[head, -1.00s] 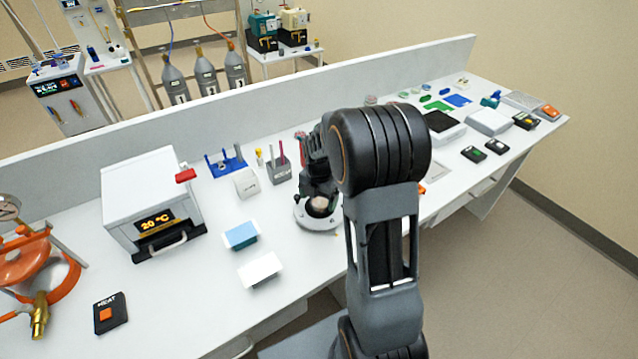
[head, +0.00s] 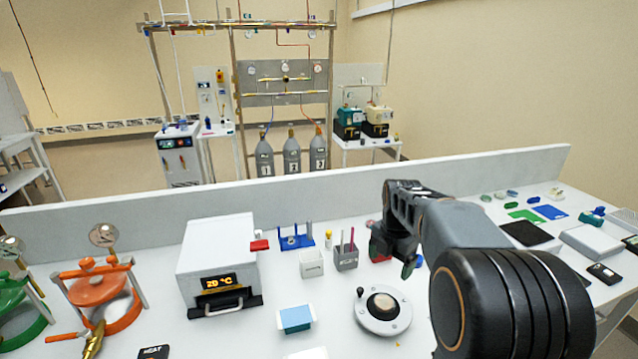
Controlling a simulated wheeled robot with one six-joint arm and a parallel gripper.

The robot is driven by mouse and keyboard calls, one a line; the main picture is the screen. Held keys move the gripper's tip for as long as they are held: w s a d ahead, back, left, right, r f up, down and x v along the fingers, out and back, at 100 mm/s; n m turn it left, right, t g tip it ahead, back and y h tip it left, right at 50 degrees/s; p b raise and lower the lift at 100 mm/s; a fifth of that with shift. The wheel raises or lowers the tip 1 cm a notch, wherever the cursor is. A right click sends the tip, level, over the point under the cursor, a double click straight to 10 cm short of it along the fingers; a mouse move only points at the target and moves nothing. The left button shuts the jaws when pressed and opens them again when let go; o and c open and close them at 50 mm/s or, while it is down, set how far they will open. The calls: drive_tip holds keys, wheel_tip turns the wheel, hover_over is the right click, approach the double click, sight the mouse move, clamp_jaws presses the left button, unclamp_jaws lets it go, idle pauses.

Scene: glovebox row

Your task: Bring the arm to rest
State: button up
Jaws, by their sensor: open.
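My arm reaches in from the lower right of the head view, with its large black joint close to the camera. My gripper (head: 394,258) is at the end of the bent arm, above the white bench (head: 225,342), just behind and above a round white device (head: 383,310) with a dark knob. The gripper's jaws are open, and I see nothing held in them. The arm partly hides the bench behind it.
A white oven (head: 218,256) reading 20 °C stands left of the arm, with orange (head: 98,285) and green (head: 18,305) vessels farther left. A blue rack (head: 297,240), a white box (head: 311,263) and a grey pen holder (head: 346,257) stand near the gripper. A low partition (head: 130,222) runs behind.

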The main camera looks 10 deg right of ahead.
drive_tip(key=s+a+m+t, duration=0.2)
drive_tip(key=s+a+m, duration=0.2)
drive_tip(key=s+m, duration=0.4)
drive_tip(key=s+a+m+t, duration=0.2)
drive_tip(key=s+m, duration=0.6)
drive_tip(key=m, duration=0.8)
drive_tip(key=shift+a+r, duration=0.4)
drive_tip(key=shift+a, duration=1)
drive_tip(key=shift+w, duration=0.1)
drive_tip(key=shift+c, duration=0.2)
